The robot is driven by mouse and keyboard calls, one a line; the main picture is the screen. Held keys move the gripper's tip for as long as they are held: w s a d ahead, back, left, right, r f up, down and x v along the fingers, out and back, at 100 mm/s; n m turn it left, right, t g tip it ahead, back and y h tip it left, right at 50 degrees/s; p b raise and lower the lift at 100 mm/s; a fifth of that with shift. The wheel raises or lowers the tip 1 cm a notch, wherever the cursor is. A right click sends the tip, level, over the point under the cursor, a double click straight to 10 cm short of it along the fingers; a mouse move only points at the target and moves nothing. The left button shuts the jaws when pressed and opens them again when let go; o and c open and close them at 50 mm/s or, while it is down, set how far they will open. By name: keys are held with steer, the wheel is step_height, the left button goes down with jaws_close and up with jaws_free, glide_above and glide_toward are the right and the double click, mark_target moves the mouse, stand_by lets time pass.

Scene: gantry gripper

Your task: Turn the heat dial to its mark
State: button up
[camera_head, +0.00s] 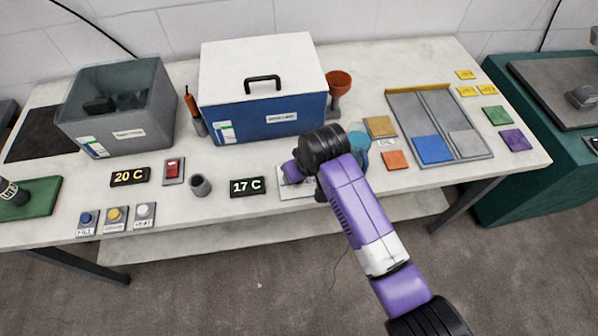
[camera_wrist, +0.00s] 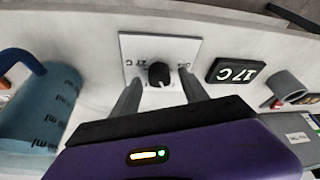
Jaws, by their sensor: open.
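The heat dial is a small black round knob (camera_wrist: 158,74) on a pale square plate, with small markings beside it that are too small to read fully. In the wrist view my gripper (camera_wrist: 160,78) is open, with one finger on each side of the knob; I cannot tell whether they touch it. In the head view the dial's plate (camera_head: 298,192) shows only in part, and my arm hides the knob. A black display (camera_head: 247,187) reading 17 C stands just left of the plate; it also shows in the wrist view (camera_wrist: 236,73).
A display (camera_head: 130,177) reading 20 C, a red switch (camera_head: 174,170) and a grey cup (camera_head: 200,186) stand to the left. A blue box with a white lid (camera_head: 262,90) is behind. A blue measuring jug (camera_wrist: 35,105) is close to my gripper. Several push buttons line the front left.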

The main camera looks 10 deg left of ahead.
steer(key=v, duration=0.7)
steer(key=shift+s+r, duration=0.2)
steer(key=shift+r, duration=0.15)
steer(key=shift+w, duration=0.1)
steer(key=w+a+r+m+t+y, duration=0.2)
steer(key=w+r+t+y, duration=0.2)
steer(key=r+t, duration=0.35)
steer(key=s+d+m+t+h, duration=0.1)
steer(key=s+d+h, duration=0.1)
steer(key=s+d, duration=0.6)
steer(key=s+d+r+m+t+h, duration=0.1)
steer(key=s+d, duration=0.7)
steer(key=s, duration=1.1)
steer(key=s+d+r+m+t+h, duration=0.1)
steer(key=s+d+m+t+h, duration=0.1)
steer(key=s+d, duration=0.7)
steer(key=s+m+h, duration=0.1)
steer(key=s, duration=0.4)
steer(key=shift+s+h, duration=0.3)
steer(key=shift+s, duration=0.05)
steer(key=shift+d, duration=0.15)
